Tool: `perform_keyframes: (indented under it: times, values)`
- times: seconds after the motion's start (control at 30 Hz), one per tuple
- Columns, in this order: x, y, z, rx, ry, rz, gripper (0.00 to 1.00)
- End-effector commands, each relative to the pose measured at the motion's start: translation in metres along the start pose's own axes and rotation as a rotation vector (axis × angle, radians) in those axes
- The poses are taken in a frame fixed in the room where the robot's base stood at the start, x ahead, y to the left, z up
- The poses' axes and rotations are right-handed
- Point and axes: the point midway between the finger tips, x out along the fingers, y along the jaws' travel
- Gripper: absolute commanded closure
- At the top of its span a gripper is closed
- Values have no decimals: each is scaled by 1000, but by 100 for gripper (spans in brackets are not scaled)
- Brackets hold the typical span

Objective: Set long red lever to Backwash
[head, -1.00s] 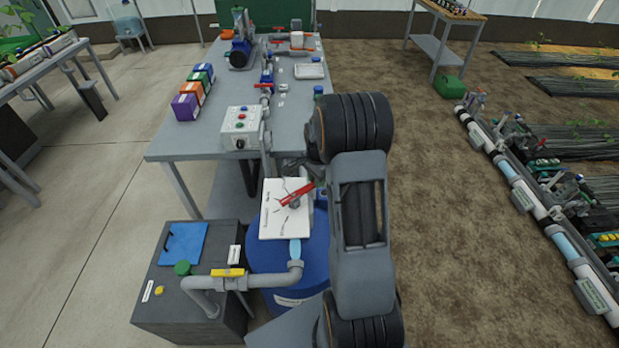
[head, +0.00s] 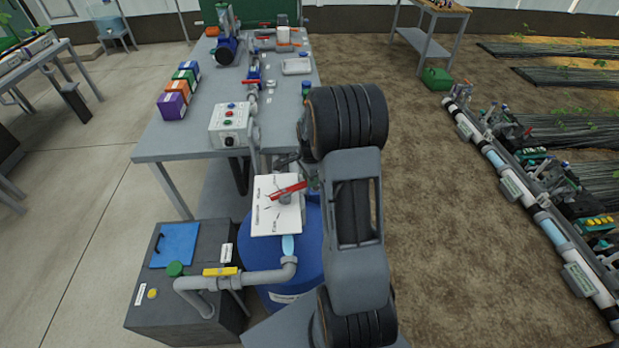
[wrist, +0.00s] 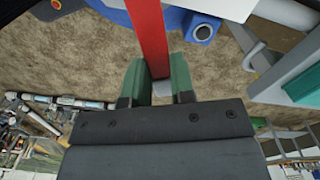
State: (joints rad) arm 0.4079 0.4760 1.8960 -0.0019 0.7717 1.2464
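The long red lever (head: 288,190) sits on a white label plate (head: 268,215) above the blue drum. It slants up to the right across the plate. The small print on the plate is too small to read surely. In the wrist view the red lever (wrist: 150,35) runs down from the top edge to my gripper (wrist: 158,80). Its end lies between the two green fingertips, which stand close on both sides of it with little or no gap. In the head view my arm hides most of the gripper.
A blue drum (head: 310,255) stands below the plate. A grey pipe with a yellow handle (head: 220,272) runs to a dark tank (head: 165,300) at the left. Behind is a grey bench (head: 180,145) with a control box (head: 230,125). Bare soil lies to the right.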

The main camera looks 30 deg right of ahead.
Motion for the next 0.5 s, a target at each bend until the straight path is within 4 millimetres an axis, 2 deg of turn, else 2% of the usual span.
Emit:
perform_keyframes:
  times: [0.03,0.27,0.5]
  values:
    - [-2,-3,2,5,-2,-11,73]
    - [-1,-1,-1,7,-1,-6,51]
    - [-1,-1,-2,6,-1,-4,51]
